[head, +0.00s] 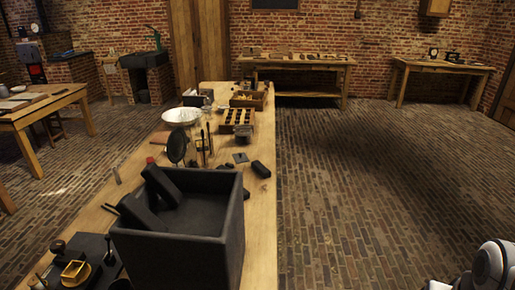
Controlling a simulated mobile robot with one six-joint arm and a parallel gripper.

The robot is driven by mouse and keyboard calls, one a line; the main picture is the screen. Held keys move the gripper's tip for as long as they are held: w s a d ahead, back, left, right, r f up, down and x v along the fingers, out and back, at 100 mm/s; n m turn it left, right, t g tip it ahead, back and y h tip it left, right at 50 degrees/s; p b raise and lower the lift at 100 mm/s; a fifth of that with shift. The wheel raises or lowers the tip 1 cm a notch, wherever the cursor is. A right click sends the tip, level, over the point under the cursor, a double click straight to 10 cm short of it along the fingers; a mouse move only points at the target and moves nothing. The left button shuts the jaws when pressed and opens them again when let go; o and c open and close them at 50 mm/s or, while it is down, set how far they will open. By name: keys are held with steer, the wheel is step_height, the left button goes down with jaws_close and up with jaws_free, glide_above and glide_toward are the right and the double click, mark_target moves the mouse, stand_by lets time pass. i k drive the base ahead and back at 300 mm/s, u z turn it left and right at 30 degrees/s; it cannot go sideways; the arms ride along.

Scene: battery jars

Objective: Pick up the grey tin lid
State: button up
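A small flat grey square piece (240,157) lies on the long wooden table, right of the upright dark disc. It may be the grey tin lid, but it is too small to be sure. A dark block (261,169) lies just to its right, near the table's right edge. White and grey parts of my own arm show at the lower right corner, over the floor and apart from the table. My gripper's fingers are not in view.
A large black open box (215,245) with dark blocks in it stands at the near end of the wooden table (262,225). Beyond it are an upright dark disc (177,145), a white bowl (181,116) and a compartmented wooden tray (237,120). The brick floor to the right is clear.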

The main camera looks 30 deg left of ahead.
mark_target(239, 157)
steer(key=u, duration=0.3)
steer(key=i, duration=3.45)
steer(key=u, duration=3)
steer(key=i, duration=0.35)
steer(key=z, duration=0.65)
